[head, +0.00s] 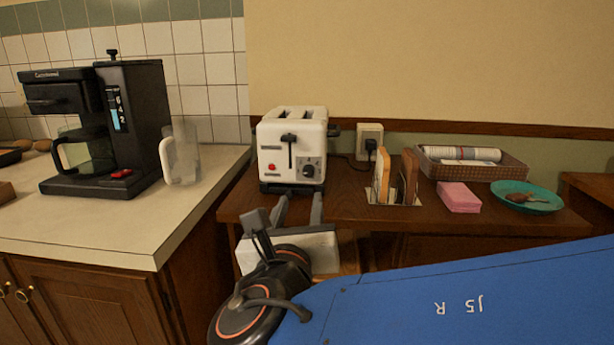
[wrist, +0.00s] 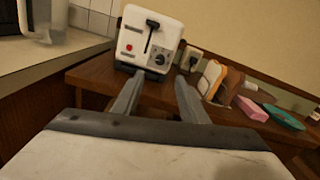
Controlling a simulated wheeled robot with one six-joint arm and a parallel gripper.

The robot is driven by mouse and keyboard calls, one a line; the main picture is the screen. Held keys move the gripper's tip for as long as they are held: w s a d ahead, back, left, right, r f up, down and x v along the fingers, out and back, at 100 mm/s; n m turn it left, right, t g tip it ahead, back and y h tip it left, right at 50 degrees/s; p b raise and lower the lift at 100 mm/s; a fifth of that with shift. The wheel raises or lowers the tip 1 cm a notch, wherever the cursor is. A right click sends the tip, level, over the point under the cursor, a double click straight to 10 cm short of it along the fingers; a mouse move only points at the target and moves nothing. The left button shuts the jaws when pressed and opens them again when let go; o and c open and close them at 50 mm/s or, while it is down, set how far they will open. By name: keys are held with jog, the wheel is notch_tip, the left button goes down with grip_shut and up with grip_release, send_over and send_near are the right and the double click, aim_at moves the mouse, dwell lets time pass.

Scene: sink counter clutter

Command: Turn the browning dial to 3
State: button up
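A white two-slot toaster (head: 291,148) stands on the brown wooden counter, its front facing me. The dark round browning dial (head: 308,170) is at the lower right of its front, and it also shows in the wrist view (wrist: 160,59). The number it points to is too small to read. A black lever is in the middle of the front and a red button at the lower left. My gripper (head: 297,200) is in front of and below the toaster, apart from it. In the wrist view its two fingers (wrist: 158,90) are spread with nothing between them.
A bread rack with slices (head: 398,178), a pink sponge-like block (head: 459,197), a wicker basket (head: 480,170) and a teal plate (head: 527,197) sit right of the toaster. A black coffee maker (head: 135,120) and a clear pitcher (head: 182,155) stand on the left counter. A plugged outlet (head: 369,141) is behind.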

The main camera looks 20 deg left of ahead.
aim_at(308, 172)
jog(key=x, duration=1.4)
grip_shut()
